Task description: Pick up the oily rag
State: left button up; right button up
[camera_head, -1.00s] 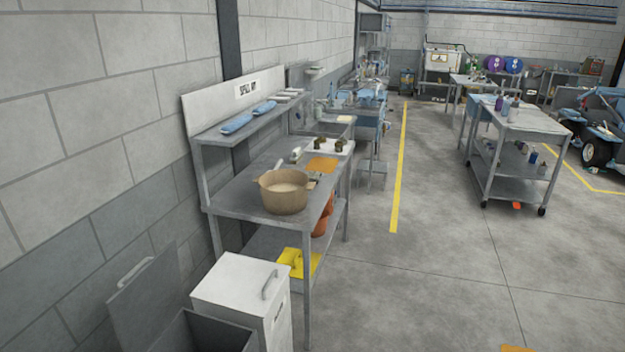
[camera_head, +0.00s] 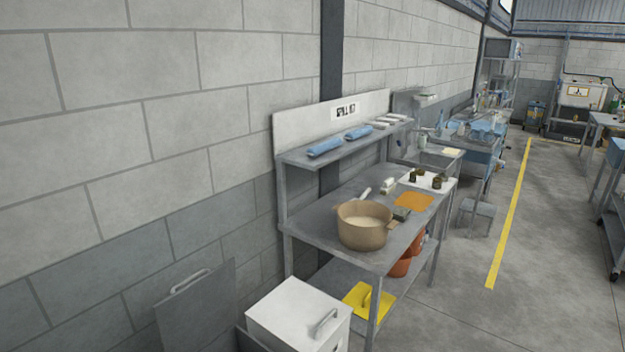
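I cannot tell for sure which thing is the oily rag. A small dark grey-green item (camera_head: 401,214) lies between the tub and the orange square. Two blue rolled or folded cloths (camera_head: 325,146) (camera_head: 358,132) lie on the bench's upper shelf. Neither of my grippers is in view.
The spill bench (camera_head: 318,218) stands against the block wall. A white lidded bin (camera_head: 298,316) and a grey bin's raised lid (camera_head: 196,308) stand at its near end. A yellow dustpan-like item (camera_head: 366,302) lies on the lower shelf. The floor right of the bench is clear.

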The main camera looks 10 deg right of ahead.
aim_at(400, 214)
jog(key=i+l, duration=0.2)
jog(key=l, duration=0.2)
jog(key=i+l, duration=0.25)
jog(key=l, duration=0.15)
jog(key=i+l, duration=0.2)
jog(key=l, duration=0.15)
jog(key=i+l, duration=0.2)
jog(key=l, duration=0.2)
jog(key=i+l, duration=0.25)
jog(key=l, duration=0.15)
jog(key=k+z, duration=0.05)
